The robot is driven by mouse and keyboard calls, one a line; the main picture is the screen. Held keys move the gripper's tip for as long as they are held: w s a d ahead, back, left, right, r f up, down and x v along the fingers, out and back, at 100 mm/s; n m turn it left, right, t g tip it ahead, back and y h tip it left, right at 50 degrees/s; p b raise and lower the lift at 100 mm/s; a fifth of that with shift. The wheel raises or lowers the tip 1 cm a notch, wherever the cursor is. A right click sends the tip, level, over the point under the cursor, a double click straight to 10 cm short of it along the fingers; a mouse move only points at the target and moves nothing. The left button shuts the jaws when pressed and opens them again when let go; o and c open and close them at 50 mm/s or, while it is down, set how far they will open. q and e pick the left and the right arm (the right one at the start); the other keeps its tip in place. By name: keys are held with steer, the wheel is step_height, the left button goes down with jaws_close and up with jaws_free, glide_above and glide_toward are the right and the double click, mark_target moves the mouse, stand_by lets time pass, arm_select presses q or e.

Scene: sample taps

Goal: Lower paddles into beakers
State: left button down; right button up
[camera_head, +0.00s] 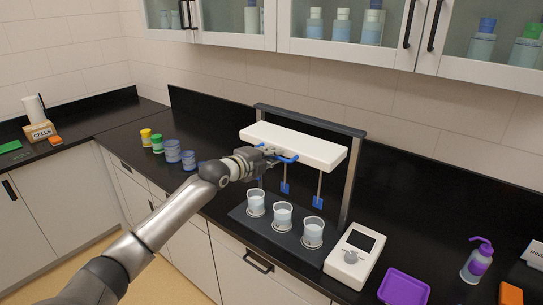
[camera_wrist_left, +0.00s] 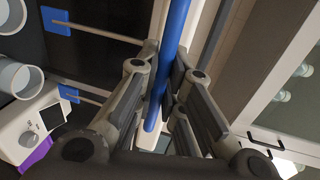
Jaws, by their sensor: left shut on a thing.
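A jar-test stirrer stands on the dark counter, with a white head (camera_head: 300,146) on a grey frame. A blue handle bar (camera_head: 289,160) runs along its front; it also shows in the wrist view (camera_wrist_left: 178,35). My left gripper (camera_head: 269,154) is shut on the blue bar, the fingers on either side of it. Below the head, blue paddles (camera_head: 318,203) (camera_head: 286,188) hang on thin rods, above the beakers. Three beakers with clear liquid, left (camera_head: 255,204), middle (camera_head: 283,217) and right (camera_head: 312,232), stand in a row on the base. The left paddle is hidden behind my gripper.
A white control box (camera_head: 354,256) with a screen and knob sits right of the base. Beyond it are a purple tray (camera_head: 404,288) and a wash bottle (camera_head: 477,260). Several coloured jars (camera_head: 173,151) stand left of the stirrer. Wall cabinets (camera_head: 350,35) hang above.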

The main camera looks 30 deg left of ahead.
arm_select(q)
steer(key=b, duration=0.9)
glide_toward(282, 187)
steer(key=r+x, duration=0.1)
steer(key=x, duration=0.3)
steer(key=shift+d+f, duration=0.1)
steer(key=shift+f, duration=0.35)
steer(key=c, duration=1.6)
jaws_free()
steer(key=shift+s, duration=0.1)
steer(key=shift+o, duration=0.4)
steer(key=d+v, duration=0.1)
steer(key=v, duration=1)
steer(key=shift+s+a+r, duration=0.25)
steer(key=shift+s+a, duration=0.1)
steer(key=shift+a, duration=0.15)
